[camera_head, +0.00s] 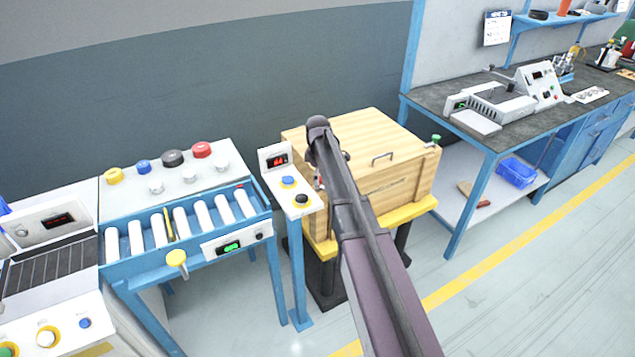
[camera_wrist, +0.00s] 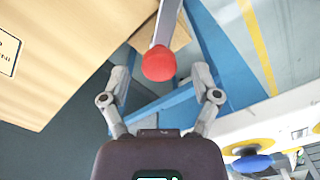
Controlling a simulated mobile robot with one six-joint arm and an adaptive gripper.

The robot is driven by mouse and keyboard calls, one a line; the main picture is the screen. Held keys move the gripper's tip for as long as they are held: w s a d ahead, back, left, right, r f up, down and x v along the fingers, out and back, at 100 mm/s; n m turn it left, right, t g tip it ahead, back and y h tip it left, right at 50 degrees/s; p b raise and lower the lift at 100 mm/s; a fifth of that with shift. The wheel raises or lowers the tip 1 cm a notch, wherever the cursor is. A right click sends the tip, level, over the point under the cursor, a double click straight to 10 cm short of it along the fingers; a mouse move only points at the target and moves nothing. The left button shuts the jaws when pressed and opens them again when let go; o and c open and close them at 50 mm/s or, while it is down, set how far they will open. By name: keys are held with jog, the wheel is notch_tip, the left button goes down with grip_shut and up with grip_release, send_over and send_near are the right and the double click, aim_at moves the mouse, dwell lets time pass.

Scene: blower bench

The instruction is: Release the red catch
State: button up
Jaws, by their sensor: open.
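The red catch (camera_wrist: 159,63) shows in the wrist view as a round red knob on the end of a flat grey lever. It sits beside the wooden crate (camera_wrist: 70,50). My gripper (camera_wrist: 160,78) is open, with one finger on each side of the knob and visible gaps between. I cannot tell how deep the knob lies between the fingers. In the head view the wooden crate (camera_head: 352,146) stands on a yellow-topped stand, its lid down. My arm crosses in front of its left side and hides most of the catch and my gripper there.
A post with a display and blue and black buttons (camera_head: 288,182) stands close left of the crate. A roller conveyor (camera_head: 190,250) is further left. A green knob (camera_head: 436,138) sits at the crate's right. A blue workbench (camera_head: 450,115) stands right, with open floor in front.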

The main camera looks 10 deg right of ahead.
jog(key=shift+f, duration=0.35)
grip_shut()
jog(key=shift+a, duration=0.1)
jog(key=shift+s+m, duration=0.1)
jog(key=shift+m, duration=0.3)
jog(key=m, duration=0.3)
jog(key=shift+m, duration=1.8)
